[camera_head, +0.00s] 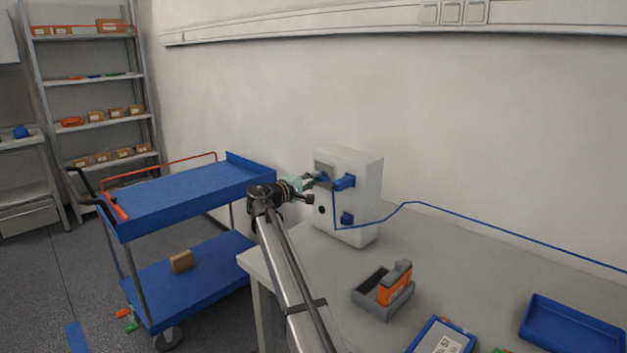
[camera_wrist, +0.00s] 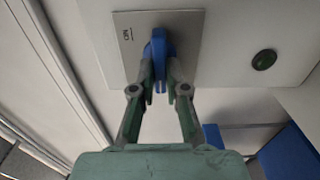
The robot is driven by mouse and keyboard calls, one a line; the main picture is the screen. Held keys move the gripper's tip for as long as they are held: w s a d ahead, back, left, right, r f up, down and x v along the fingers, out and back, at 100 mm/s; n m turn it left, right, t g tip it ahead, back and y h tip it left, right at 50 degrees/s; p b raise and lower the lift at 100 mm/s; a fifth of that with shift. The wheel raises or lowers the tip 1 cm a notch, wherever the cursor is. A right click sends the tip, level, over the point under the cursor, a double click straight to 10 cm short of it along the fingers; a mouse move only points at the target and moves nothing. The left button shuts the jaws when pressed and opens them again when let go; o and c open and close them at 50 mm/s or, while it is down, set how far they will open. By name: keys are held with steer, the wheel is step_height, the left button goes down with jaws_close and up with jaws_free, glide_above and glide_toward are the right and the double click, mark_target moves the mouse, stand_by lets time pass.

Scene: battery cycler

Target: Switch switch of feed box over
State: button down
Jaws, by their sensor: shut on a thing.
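The white feed box (camera_head: 358,205) stands on the grey table against the wall. Its switch is a blue handle (camera_wrist: 158,50) on a grey plate (camera_wrist: 125,45), seen close up in the wrist view. My gripper (camera_wrist: 159,72) is shut on the blue handle, one finger on each side. In the head view my gripper (camera_head: 318,179) reaches the box's front from the left and partly hides the switch. A short dark marking with a line shows on the plate, left of the handle. A dark green round button (camera_wrist: 264,59) sits on the box beside the plate.
A grey holder (camera_head: 372,306) with an orange device and blue trays (camera_head: 570,330) are on the table. A blue cart (camera_head: 190,190) stands left.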

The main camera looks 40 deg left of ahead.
steer(key=c, duration=1.2)
jaws_free()
steer(key=s, duration=1.2)
steer(key=shift+a, duration=0.3)
